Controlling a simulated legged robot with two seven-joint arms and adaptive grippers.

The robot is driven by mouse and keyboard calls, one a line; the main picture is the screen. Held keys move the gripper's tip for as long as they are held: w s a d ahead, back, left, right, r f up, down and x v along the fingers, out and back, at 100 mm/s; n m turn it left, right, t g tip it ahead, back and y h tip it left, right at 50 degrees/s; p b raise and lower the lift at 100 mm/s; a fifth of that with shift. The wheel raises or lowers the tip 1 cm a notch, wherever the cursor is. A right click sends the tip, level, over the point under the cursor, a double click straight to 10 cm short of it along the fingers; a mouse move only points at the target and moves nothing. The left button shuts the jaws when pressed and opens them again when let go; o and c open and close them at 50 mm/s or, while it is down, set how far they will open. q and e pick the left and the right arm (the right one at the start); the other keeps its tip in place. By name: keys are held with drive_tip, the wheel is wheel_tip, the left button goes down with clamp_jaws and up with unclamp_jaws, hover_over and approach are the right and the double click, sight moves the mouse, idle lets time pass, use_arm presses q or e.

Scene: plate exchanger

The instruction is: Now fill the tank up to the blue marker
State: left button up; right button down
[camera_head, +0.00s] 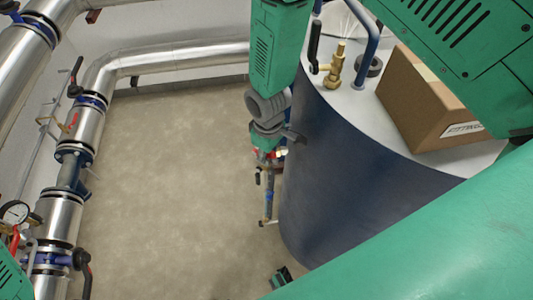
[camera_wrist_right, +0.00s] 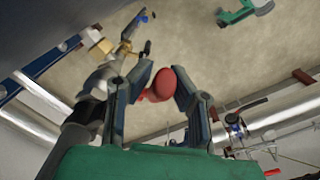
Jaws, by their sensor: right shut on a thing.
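The tank is the large dark blue cylinder (camera_head: 345,165) with a pale top, right of centre in the head view. My right gripper (camera_head: 266,142) hangs beside its left wall. In the right wrist view its two fingers (camera_wrist_right: 163,74) close around a red rounded handle (camera_wrist_right: 158,88). In the head view the red part is mostly hidden by the gripper, with a thin pipe and fittings (camera_head: 268,196) below. I cannot make out a blue marker in either view. My left gripper is not in view.
A cardboard box (camera_head: 425,100) and a brass valve (camera_head: 336,66) are on the tank top. Metal pipes (camera_head: 80,140) with valves and a gauge (camera_head: 15,212) run along the left. The floor (camera_head: 180,170) between is clear. A small green and black thing (camera_head: 283,276) is low centre.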

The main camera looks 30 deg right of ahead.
drive_tip(key=c, duration=1.5)
unclamp_jaws()
drive_tip(key=shift+s+d+f, duration=0.1)
drive_tip(key=shift+s+f, duration=0.1)
drive_tip(key=shift+s, duration=0.2)
drive_tip(key=shift+w+r, duration=0.1)
drive_tip(key=shift+w+r, duration=0.1)
drive_tip(key=shift+w+r, duration=0.1)
drive_tip(key=shift+r, duration=0.2)
wheel_tip(320, 180, up, 11)
drive_tip(key=shift+r, duration=0.1)
